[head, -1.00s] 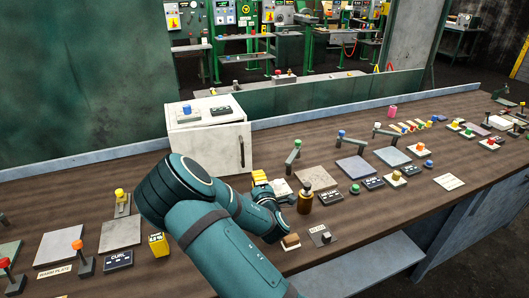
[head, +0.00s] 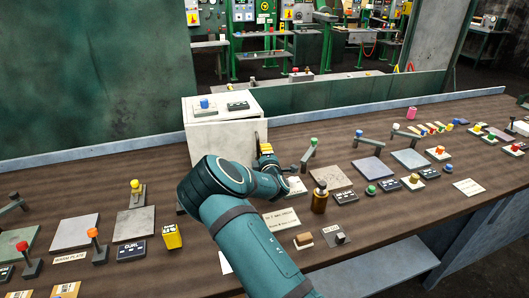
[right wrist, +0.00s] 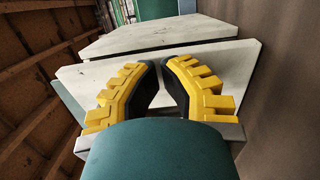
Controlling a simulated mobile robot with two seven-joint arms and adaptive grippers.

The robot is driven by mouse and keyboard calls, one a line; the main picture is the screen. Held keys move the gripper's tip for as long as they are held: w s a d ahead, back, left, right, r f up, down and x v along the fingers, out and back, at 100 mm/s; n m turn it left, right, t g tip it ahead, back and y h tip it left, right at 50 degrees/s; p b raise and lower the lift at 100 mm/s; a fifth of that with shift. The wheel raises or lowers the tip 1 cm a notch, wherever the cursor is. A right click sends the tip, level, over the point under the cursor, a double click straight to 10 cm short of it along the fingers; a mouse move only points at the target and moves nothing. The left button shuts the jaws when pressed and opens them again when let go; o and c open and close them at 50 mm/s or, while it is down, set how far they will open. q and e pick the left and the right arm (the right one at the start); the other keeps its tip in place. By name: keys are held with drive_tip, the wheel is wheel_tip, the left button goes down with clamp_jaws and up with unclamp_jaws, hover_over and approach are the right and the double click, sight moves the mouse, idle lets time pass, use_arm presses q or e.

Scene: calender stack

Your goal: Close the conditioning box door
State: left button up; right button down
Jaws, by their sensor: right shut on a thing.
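The conditioning box is a pale box (head: 268,100) standing on the bench left of centre in the head view. Its pale door (head: 222,142) faces the bench front. In the right wrist view the door (right wrist: 215,62) shows beyond my fingers, with a dark gap between it and the pale panel (right wrist: 150,38) behind, so it looks ajar. My right gripper (head: 265,150) is at the door's right edge, its yellow fingers shut around the dark upright handle (head: 256,138). In the wrist view the fingers (right wrist: 162,88) are close together and the handle between them is hidden. My left gripper is out of view.
A blue-knobbed device (head: 204,104) sits on the box top. A brown bottle (head: 320,198), a green-tipped lever (head: 309,154) and a plate (head: 330,177) stand right of my gripper. A yellow block (head: 172,236) and levers stand to the left.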

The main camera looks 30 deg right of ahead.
drive_tip(key=shift+w, duration=0.2)
drive_tip(key=b+x, duration=0.3)
drive_tip(key=x, duration=0.1)
drive_tip(key=shift+d+f, duration=0.1)
drive_tip(key=shift+f, duration=0.05)
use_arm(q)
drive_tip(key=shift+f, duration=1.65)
use_arm(e)
drive_tip(key=shift+w+r, duration=0.15)
drive_tip(key=shift+r, duration=0.3)
